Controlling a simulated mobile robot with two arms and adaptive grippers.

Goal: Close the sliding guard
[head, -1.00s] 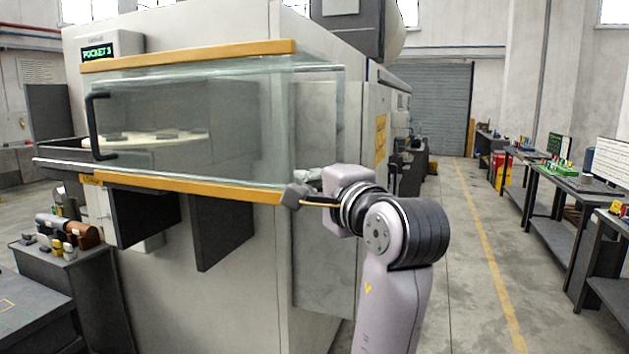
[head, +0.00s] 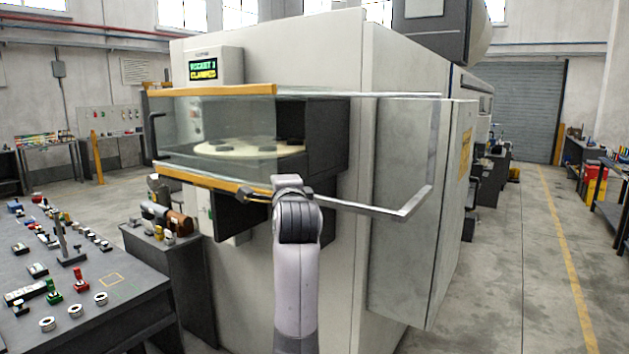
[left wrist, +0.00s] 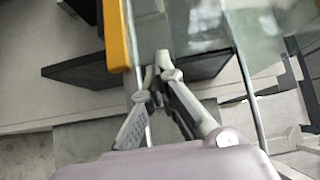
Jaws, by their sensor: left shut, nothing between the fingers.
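The guard is a clear glass box with a yellow top rail (head: 212,90), a yellow lower rail (head: 205,180) and a black handle (head: 155,135) at its left end. Behind it, a round pale turntable (head: 248,149) with several dark parts shows in the machine's bay. My left gripper (head: 243,193) is shut and empty, near the right end of the lower rail. In the left wrist view, its fingers (left wrist: 160,72) meet just right of the yellow rail (left wrist: 118,35). I cannot tell whether they touch the guard. My right gripper is not in view.
A cabinet panel (head: 420,200) sits further right. A dark table (head: 90,290) with several small parts is at the left. Open floor (head: 500,270) lies at the right.

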